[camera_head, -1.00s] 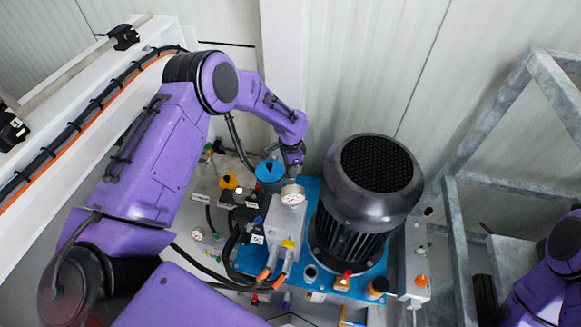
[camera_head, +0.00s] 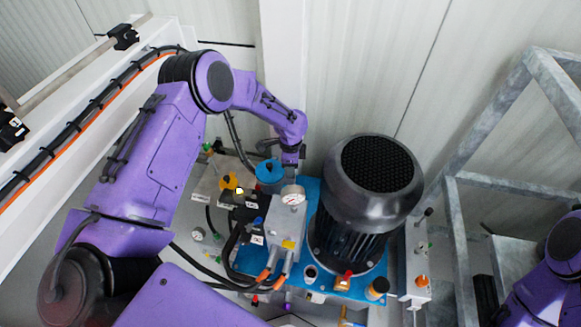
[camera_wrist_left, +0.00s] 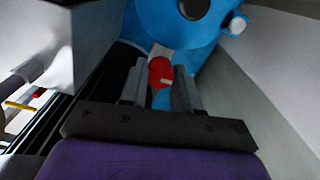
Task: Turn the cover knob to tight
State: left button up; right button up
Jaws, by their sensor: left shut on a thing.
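My left gripper (camera_wrist_left: 163,66) has its two grey fingers on either side of a small red knob (camera_wrist_left: 160,73), which I take to be the cover knob, and is shut on it. The knob sits in front of a large blue body (camera_wrist_left: 178,28) in the left wrist view. In the head view my left gripper (camera_head: 291,167) points down behind the white pressure gauge (camera_head: 293,194). Its fingertips and the knob are hidden there. No tight mark is readable. My right arm shows at the right edge, but its gripper is out of view.
The black motor (camera_head: 366,200) stands close to the right of my left gripper. A grey metal frame (camera_head: 463,250) stands at the right, and the wall is close behind.

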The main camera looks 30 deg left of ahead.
pick_arm(q)
jog(key=shift+w+r, duration=0.1)
jog(key=o, duration=1.1)
jog(key=shift+c, duration=0.2)
notch_tip(320, 180, up, 10)
jog(key=shift+r, duration=0.25)
